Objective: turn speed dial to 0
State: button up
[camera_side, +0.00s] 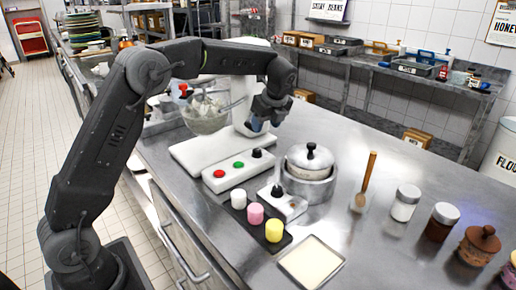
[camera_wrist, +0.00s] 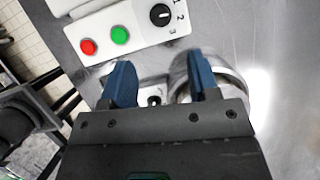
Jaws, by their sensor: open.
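The speed dial (camera_side: 257,153) is a black knob at the right end of a white control box (camera_side: 238,172), beside a red and a green button. In the wrist view the dial (camera_wrist: 160,14) is at the top, with the numbers 1, 2 and 3 around its right side. A white mark on it seems to point toward 2. My gripper (camera_side: 258,122) is above the box, apart from the dial. In the wrist view its blue fingers (camera_wrist: 162,65) are spread and empty, with the dial beyond their tips.
A second white box with a black knob (camera_side: 278,190) stands in front, partly hidden by my gripper in the wrist view. A lidded pot (camera_side: 311,165) stands to the right. A mixer with a glass bowl (camera_side: 205,117) stands behind. Colored cylinders (camera_side: 256,213) stand on a dark tray.

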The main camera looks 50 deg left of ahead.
aim_at(257, 150)
jog(key=x, duration=1.1)
jog(key=shift+a+f, duration=0.2)
jog(key=shift+f, duration=0.05)
jog(key=c, duration=0.9)
